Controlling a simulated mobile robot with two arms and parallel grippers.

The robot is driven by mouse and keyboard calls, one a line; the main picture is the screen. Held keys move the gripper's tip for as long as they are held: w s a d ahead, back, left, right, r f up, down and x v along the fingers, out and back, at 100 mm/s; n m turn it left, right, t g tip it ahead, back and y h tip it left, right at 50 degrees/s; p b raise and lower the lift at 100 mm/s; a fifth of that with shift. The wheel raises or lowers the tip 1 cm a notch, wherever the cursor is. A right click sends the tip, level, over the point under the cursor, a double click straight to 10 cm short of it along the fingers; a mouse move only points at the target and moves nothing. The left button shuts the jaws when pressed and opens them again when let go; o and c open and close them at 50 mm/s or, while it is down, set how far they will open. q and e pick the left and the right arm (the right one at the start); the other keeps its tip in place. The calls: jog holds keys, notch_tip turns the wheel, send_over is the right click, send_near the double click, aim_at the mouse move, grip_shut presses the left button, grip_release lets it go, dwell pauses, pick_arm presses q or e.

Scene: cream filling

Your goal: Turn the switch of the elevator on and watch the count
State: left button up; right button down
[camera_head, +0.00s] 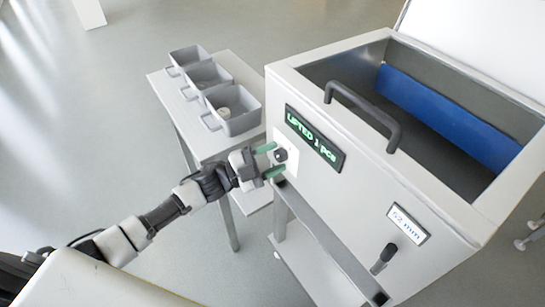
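The elevator (370,190) is a large light-grey box on the right with an open top and a black handle. Its count display (315,139) reads "LIFTED 1 pcs" in green. The switch (280,155) is a small dark knob on a white plate at the left of the front face. My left gripper (273,161) is at the switch, its two green-tipped fingers apart, one above and one below the knob. I cannot tell whether they touch it. My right gripper is not in view.
A small grey table (159,84) to the left holds three grey bins; a pale round piece (224,113) lies in the nearest one. Open floor lies left.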

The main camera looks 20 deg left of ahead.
pick_arm(q)
jog(key=shift+o, duration=0.8)
jog(key=shift+s+a+f, duration=0.15)
jog(key=shift+a, duration=0.1)
jog(key=b+v, duration=0.1)
jog(key=v, duration=0.9)
jog(key=shift+b, duration=0.35)
jog(key=shift+a, duration=0.15)
